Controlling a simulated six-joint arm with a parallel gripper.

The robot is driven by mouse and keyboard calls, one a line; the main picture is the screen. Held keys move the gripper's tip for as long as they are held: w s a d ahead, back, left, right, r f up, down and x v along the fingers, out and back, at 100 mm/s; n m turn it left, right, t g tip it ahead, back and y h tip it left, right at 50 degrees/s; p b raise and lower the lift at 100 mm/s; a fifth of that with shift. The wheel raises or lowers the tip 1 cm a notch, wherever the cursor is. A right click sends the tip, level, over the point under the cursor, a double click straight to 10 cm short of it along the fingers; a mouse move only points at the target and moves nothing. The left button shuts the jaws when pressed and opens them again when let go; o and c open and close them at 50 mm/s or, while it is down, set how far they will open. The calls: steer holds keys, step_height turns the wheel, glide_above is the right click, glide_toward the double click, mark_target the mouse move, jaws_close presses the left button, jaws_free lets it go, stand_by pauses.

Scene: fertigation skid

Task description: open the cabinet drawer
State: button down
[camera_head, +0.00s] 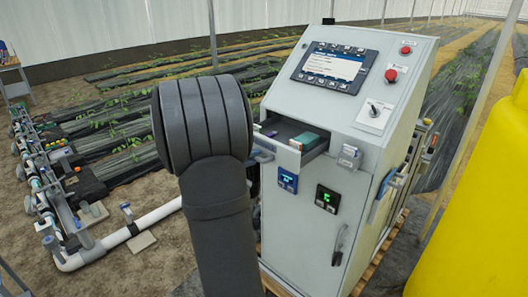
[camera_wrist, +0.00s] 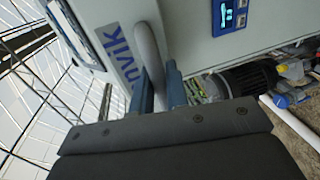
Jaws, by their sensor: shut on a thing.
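The grey cabinet (camera_head: 300,210) stands right of centre in the head view. Its drawer (camera_head: 316,152) sticks out below the sloped panel, partly open, with a teal item (camera_head: 304,141) inside. My dark arm hides the drawer's left part and most of my gripper in that view. In the wrist view, the drawer front (camera_wrist: 98,22) carries blue lettering. A rounded grey handle (camera_wrist: 147,45) stands out from it. My gripper (camera_wrist: 160,82) has its two blue fingers on either side of the handle, shut on it.
The cabinet carries a screen (camera_head: 336,66), red buttons (camera_head: 391,75) and a black door handle (camera_head: 338,245). White pipes (camera_head: 110,240) run along the ground at left. A yellow tank (camera_head: 475,200) stands at right. A dark motor (camera_wrist: 240,78) shows in the wrist view.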

steer(key=shift+s+a, duration=0.5)
steer(key=shift+s, duration=0.05)
steer(key=c, duration=1.5)
jaws_free()
steer(key=v, duration=1.7)
steer(key=shift+a, duration=0.1)
steer(key=x, duration=1.7)
